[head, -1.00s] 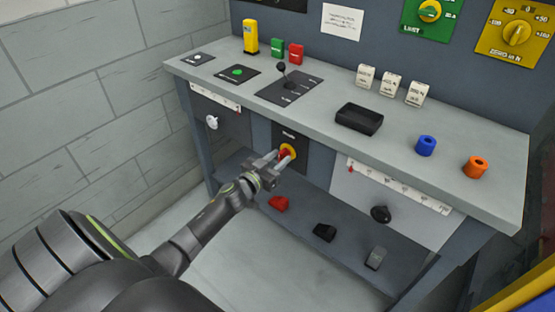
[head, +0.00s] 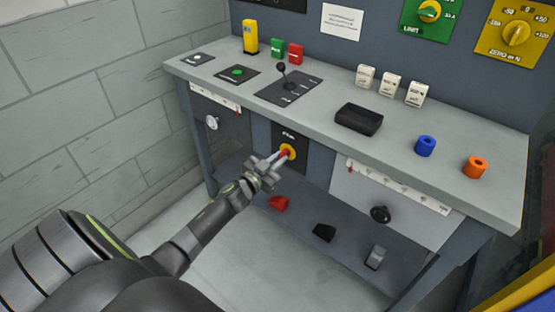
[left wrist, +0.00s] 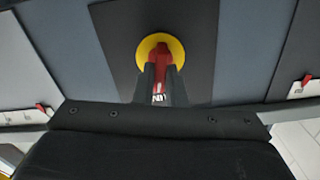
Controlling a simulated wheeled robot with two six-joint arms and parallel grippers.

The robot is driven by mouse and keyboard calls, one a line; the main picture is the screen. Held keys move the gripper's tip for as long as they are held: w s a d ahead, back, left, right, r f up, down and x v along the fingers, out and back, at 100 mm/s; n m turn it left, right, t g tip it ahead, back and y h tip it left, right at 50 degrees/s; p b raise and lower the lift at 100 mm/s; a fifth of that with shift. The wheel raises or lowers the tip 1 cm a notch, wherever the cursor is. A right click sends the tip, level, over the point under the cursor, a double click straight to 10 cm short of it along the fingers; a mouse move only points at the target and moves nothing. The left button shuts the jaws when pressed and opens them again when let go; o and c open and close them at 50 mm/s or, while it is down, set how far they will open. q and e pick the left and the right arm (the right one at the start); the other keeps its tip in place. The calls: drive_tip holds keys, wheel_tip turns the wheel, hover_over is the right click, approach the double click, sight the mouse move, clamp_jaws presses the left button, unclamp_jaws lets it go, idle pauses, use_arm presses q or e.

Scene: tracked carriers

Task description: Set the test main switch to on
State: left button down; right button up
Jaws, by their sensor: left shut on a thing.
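The main switch (head: 290,152) is a red handle on a yellow round plate, set in a dark panel on the bench front below the worktop. It also shows in the left wrist view (left wrist: 161,50), with the red handle between the two fingers. My left gripper (head: 280,160) is shut on the red handle. In the left wrist view the gripper (left wrist: 160,88) points straight at the switch and its fingers hide the sides of the handle. A small white label with dark letters shows between the fingers. My right gripper is not in view.
The worktop (head: 320,120) overhangs the switch panel. It carries a lever plate (head: 289,86), a black tray (head: 359,119), and blue (head: 426,146) and orange (head: 475,167) rings. A lower shelf (head: 300,225) holds red, black and grey blocks.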

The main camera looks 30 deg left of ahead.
use_arm(q)
drive_tip(key=shift+s+d+f+m+b, duration=0.1)
drive_tip(key=shift+m+b, duration=0.15)
drive_tip(key=shift+m, duration=2.3)
drive_tip(key=shift+w+f+m+b, duration=0.1)
drive_tip(key=shift+m+b, duration=0.2)
drive_tip(key=shift+m, duration=2.3)
drive_tip(key=shift+s+d+f+m+b, duration=0.1)
drive_tip(key=shift+m+b, duration=0.15)
drive_tip(key=shift+m, duration=2.3)
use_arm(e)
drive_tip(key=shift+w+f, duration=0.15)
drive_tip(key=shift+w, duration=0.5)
use_arm(q)
drive_tip(key=c, duration=1.5)
unclamp_jaws()
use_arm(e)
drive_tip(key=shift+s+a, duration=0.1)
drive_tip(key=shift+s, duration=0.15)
